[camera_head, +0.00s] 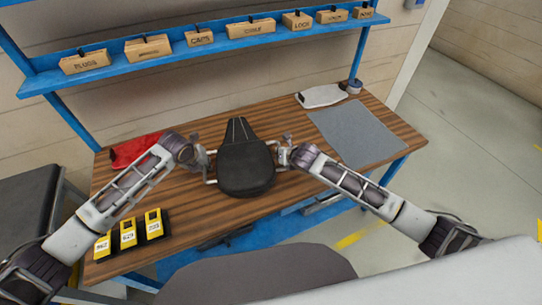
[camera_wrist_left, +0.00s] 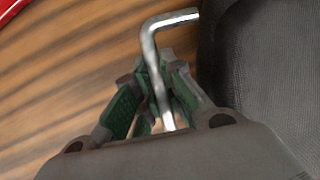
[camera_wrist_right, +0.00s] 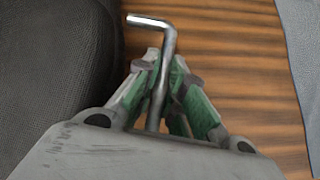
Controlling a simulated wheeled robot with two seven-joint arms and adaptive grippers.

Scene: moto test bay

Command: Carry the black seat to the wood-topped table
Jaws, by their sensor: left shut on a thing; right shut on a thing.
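The black seat (camera_head: 245,168) is over the middle of the wood-topped table (camera_head: 215,212), its narrow end toward the shelf. I cannot tell whether it touches the wood. My left gripper (camera_head: 203,160) is at the seat's left side, shut on a bent silver bar, which shows in the left wrist view (camera_wrist_left: 152,55). My right gripper (camera_head: 286,157) is at its right side, shut on a similar bar, seen in the right wrist view (camera_wrist_right: 162,60).
A black tray with yellow numbered items (camera_head: 128,235) is front left. A blue shelf (camera_head: 215,54) with labelled boxes runs above the table's back.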

